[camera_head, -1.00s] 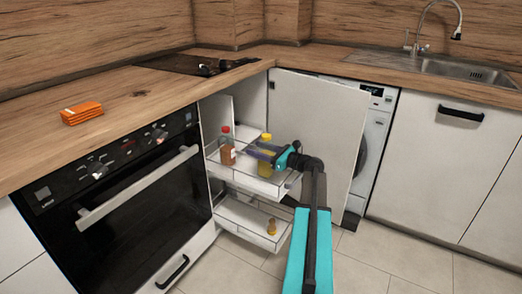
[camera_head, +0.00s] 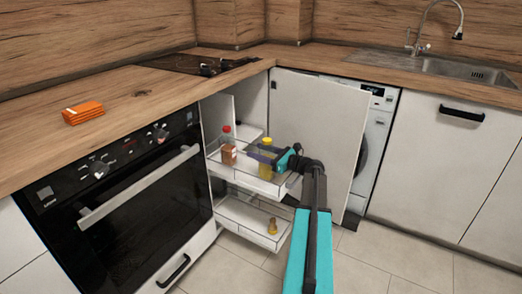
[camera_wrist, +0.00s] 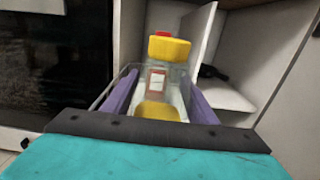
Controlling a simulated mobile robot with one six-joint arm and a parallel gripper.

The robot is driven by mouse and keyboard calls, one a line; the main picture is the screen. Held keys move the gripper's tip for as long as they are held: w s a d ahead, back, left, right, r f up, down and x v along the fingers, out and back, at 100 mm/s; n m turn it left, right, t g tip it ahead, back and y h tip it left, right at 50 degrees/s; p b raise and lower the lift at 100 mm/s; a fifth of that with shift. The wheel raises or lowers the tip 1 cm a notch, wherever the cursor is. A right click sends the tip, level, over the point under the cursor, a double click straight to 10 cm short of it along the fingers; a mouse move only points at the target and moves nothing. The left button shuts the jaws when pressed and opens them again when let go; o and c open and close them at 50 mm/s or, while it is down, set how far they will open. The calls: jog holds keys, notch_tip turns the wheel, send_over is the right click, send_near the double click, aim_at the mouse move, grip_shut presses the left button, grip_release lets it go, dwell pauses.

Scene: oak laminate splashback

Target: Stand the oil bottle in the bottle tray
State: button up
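The oil bottle (camera_head: 266,160), yellow with a yellow cap, is upright in the upper pull-out tray (camera_head: 281,188), to the right of a red-capped bottle (camera_head: 228,154). My gripper (camera_head: 262,156) reaches in from the right at the bottle's height. In the wrist view the purple fingers lie on either side of the oil bottle (camera_wrist: 168,48) and look closed on it. The red cap shows behind its yellow cap. I cannot tell whether the bottle's base touches the tray floor.
The lower tray (camera_head: 240,214) holds a small amber bottle (camera_head: 272,227). The oven (camera_head: 135,185) is left of the pull-out; an open white door (camera_head: 315,115) is behind my arm. An orange pack (camera_head: 83,113) lies on the worktop.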

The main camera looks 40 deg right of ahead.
jog(key=shift+o, duration=1.3)
jog(key=shift+r, duration=0.15)
jog(key=p, duration=0.3)
send_near(273, 153)
jog(key=x, duration=0.4)
jog(key=shift+w, duration=0.3)
